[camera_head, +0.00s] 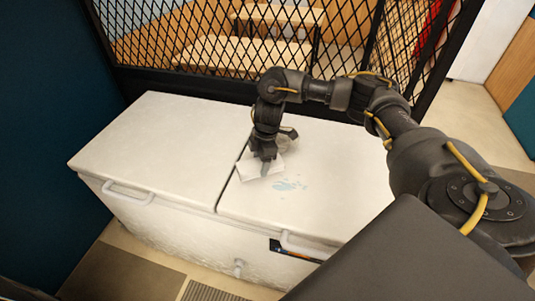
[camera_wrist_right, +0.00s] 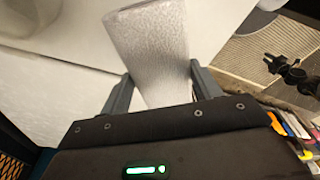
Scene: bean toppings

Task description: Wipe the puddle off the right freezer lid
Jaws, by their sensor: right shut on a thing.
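The white chest freezer has a right lid (camera_head: 325,165), which is shut. A small pale blue puddle (camera_head: 289,185) of several splashes lies on it, left of its middle. My right gripper (camera_head: 266,166) is low over the lid, just up and left of the puddle. It is shut on a white wiping cloth or pad (camera_head: 252,168), which also shows between the fingers in the right wrist view (camera_wrist_right: 152,45). The cloth is at or very near the lid; I cannot tell if it touches. My left gripper is not in view.
The shut left lid (camera_head: 150,140) is bare. A handle (camera_head: 128,194) juts from the freezer's front on the left, another (camera_head: 307,246) on the right. A black mesh fence (camera_head: 215,45) stands close behind the freezer.

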